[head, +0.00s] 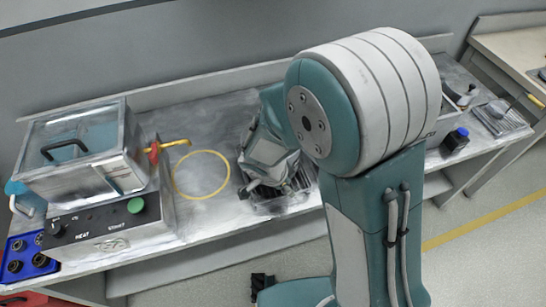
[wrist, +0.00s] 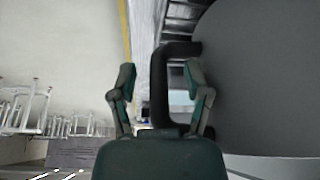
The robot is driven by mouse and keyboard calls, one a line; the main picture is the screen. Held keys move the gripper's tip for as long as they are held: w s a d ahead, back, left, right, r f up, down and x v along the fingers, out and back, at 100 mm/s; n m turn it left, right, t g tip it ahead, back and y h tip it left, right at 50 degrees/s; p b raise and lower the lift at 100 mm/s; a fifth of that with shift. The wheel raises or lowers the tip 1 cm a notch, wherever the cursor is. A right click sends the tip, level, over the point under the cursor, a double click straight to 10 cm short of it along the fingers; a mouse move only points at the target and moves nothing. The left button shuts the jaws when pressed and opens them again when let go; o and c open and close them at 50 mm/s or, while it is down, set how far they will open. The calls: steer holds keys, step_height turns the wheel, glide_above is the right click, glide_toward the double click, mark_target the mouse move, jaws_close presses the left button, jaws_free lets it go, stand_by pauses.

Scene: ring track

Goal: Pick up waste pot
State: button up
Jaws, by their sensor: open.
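In the wrist view, a large grey rounded body (wrist: 262,75), apparently the waste pot, fills the right side. Its black C-shaped handle (wrist: 159,88) stands upright at its left. My gripper (wrist: 160,75) is open, with one finger to the left of the handle and the other to its right, over the handle's opening. I cannot tell whether either finger touches it. In the head view my arm covers the middle of the bench, and I cannot make out the pot clearly there.
The metal bench (head: 215,115) carries a glass-sided heating box (head: 85,150) at left, with a yellow ring (head: 202,175) beside it. A blue tray (head: 30,258) sits at the far left. A small dark bottle (head: 455,140) and a ridged metal tray (head: 502,118) are at right.

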steer(key=shift+a, duration=0.3)
steer(key=shift+c, duration=0.5)
jaws_close()
steer(key=shift+d, duration=0.2)
steer(key=shift+r, duration=0.15)
